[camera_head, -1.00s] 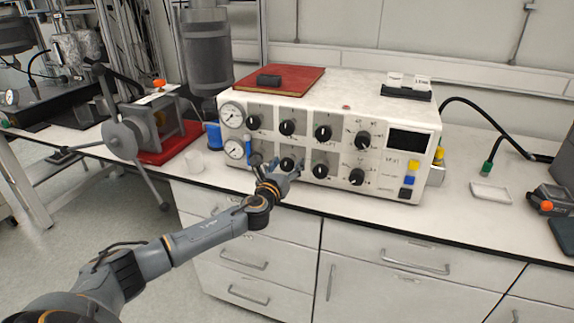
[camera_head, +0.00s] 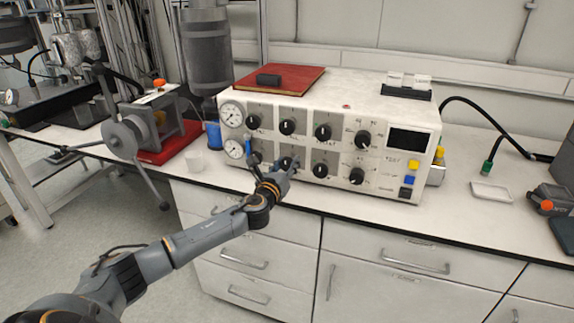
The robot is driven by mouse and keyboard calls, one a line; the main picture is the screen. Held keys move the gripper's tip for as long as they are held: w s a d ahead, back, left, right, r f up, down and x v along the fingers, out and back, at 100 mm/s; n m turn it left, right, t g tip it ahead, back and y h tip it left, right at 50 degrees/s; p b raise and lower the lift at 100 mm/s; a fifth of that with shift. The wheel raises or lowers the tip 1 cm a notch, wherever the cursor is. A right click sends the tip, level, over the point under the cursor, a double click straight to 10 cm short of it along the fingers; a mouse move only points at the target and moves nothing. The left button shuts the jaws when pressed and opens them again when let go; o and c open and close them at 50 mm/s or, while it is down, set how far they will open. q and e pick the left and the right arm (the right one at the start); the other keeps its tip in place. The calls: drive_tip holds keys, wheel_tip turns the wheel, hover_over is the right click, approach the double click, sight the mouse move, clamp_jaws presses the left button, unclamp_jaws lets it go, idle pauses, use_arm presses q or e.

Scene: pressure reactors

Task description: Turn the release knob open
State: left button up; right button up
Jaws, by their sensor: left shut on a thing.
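A white control box (camera_head: 350,100) stands on the bench, its front panel carrying two rows of black knobs, two round gauges and a dark display. My left gripper (camera_head: 287,166) reaches the lower row and is shut on a black knob (camera_head: 287,163), the second from the left there. The gripper's fingers partly hide this knob and the lower left one. I cannot read the knob's label or see clearly which way it points. My right gripper is not in view.
A red pad (camera_head: 290,77) with a dark block lies on the box. A white tray (camera_head: 491,192) lies to the right. Drawers (camera_head: 245,251) are below the bench.

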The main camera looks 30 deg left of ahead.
use_arm(q)
drive_tip(key=n, duration=0.6)
drive_tip(key=shift+b, duration=0.3)
drive_tip(key=n, duration=0.5)
drive_tip(key=shift+n, duration=0.4)
drive_tip(key=n, duration=0.5)
drive_tip(key=shift+a+p, duration=0.1)
drive_tip(key=shift+p, duration=0.2)
drive_tip(key=n+p, duration=0.1)
drive_tip(key=n, duration=0.4)
drive_tip(key=shift+f+n, duration=0.15)
drive_tip(key=shift+n, duration=0.25)
drive_tip(key=o, duration=1.2)
